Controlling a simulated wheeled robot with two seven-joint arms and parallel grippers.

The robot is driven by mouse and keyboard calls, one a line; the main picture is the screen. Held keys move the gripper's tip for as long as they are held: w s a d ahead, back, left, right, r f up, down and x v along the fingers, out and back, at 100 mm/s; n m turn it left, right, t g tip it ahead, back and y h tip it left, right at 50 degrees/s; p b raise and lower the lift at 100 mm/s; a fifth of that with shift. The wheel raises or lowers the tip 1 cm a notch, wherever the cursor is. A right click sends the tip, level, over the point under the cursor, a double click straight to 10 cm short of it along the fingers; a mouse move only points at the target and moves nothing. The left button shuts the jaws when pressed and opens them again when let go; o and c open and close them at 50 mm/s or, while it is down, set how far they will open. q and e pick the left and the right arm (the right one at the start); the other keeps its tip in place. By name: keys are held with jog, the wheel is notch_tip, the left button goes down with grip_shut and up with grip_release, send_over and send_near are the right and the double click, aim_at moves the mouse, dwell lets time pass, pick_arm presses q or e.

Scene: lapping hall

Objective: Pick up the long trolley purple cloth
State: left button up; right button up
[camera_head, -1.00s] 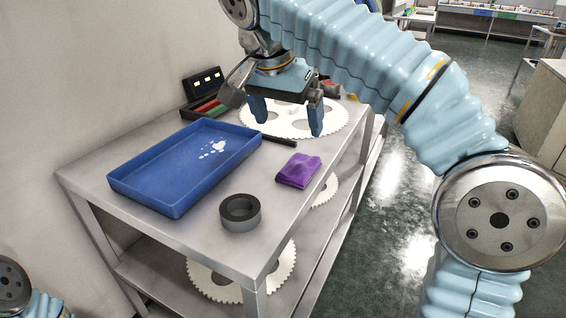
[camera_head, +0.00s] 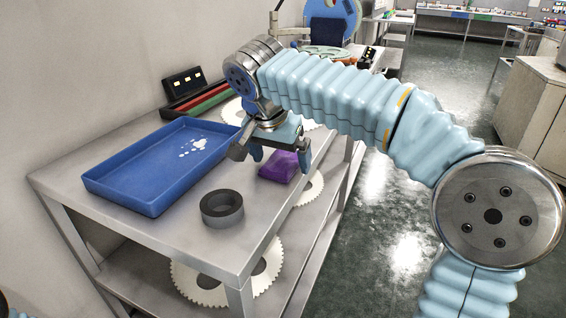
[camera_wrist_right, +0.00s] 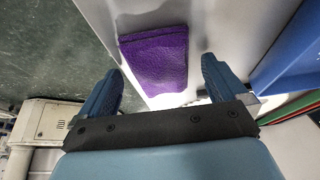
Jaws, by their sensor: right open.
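The purple cloth (camera_head: 279,168) lies folded on the top shelf of the long metal trolley (camera_head: 190,235), near its right edge. It also shows in the right wrist view (camera_wrist_right: 155,60), ahead of the fingers and between their lines. My right gripper (camera_head: 280,162) is open and empty, above the trolley beside the cloth; in the head view a finger overlaps the cloth. In the right wrist view its two blue fingers (camera_wrist_right: 160,88) stand wide apart, with the cloth beyond them. I cannot tell the exact height of the fingertips. My left gripper is not in view.
A blue tray (camera_head: 150,207) with white spots lies left of the cloth. A dark grey ring (camera_head: 222,209) stands near the front. A dark case with red and green strips (camera_head: 205,103) and white toothed discs lie behind. A larger toothed disc (camera_head: 200,285) is on the lower shelf.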

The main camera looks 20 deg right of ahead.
jog(key=c, duration=1.1)
jog(key=shift+r, duration=0.1)
jog(key=shift+r, duration=0.5)
jog(key=s+r, duration=0.4)
jog(key=s+a+r, duration=0.1)
jog(key=s+r, duration=0.3)
jog(key=s, duration=0.1)
jog(key=s+a+r+p, duration=0.1)
jog(key=s+r, duration=0.3)
jog(key=s, duration=0.1)
